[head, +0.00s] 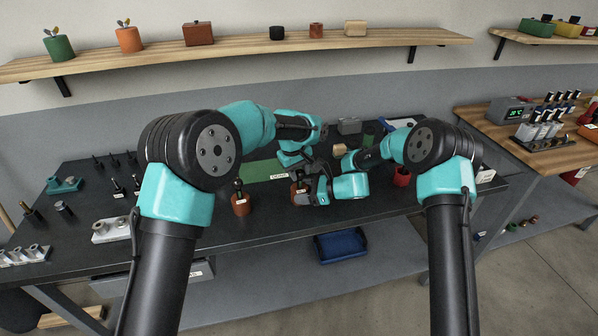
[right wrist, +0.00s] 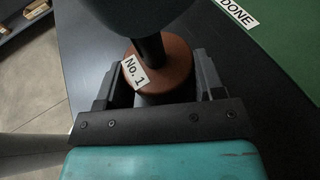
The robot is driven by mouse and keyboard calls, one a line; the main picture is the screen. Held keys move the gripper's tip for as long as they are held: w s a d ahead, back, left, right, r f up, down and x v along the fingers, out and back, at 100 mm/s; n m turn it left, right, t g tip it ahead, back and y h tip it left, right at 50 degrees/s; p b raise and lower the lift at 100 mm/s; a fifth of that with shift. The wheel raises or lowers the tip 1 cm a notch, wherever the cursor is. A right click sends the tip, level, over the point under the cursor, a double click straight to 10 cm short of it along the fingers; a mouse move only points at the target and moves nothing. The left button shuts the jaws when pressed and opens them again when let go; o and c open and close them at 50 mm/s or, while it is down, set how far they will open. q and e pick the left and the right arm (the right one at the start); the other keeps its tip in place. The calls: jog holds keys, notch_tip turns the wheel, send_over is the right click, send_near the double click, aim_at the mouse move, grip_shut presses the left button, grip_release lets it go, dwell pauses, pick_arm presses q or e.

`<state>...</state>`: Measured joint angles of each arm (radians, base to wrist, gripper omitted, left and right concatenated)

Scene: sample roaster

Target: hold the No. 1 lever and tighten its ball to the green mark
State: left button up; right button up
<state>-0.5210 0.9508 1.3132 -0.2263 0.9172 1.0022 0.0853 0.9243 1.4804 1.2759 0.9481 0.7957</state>
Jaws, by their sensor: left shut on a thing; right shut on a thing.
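The No. 1 lever has a rust-brown round base (right wrist: 172,72) with a white "No. 1" label and a black stem. In the head view its base (head: 297,189) is partly hidden by my grippers. My right gripper (right wrist: 158,88) is shut on the base, one finger on each side. In the head view the right gripper (head: 312,190) reaches in from the right. My left gripper (head: 299,171) is shut at the lever's top, from above. A dark rounded shape (right wrist: 145,14) over the stem looks like the ball. The green mark cannot be seen.
A green mat (head: 262,171) with a "DONE" label lies behind. Another rust-brown lever base (head: 240,204) stands to the left, and a red piece (head: 402,178) to the right. Racks and small parts fill the left of the dark table (head: 270,222). A blue tray (head: 341,245) sits below.

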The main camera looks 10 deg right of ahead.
pick_arm(q)
jog(key=o, duration=0.9)
jog(key=shift+r, duration=0.1)
jog(key=r, duration=0.4)
jog(key=a+r, duration=0.1)
jog(key=r, duration=0.2)
jog(key=a+r, duration=0.1)
jog(key=r, duration=0.3)
jog(key=shift+s+a+r, duration=0.1)
jog(key=shift+s+r, duration=0.2)
jog(key=shift+s, duration=0.1)
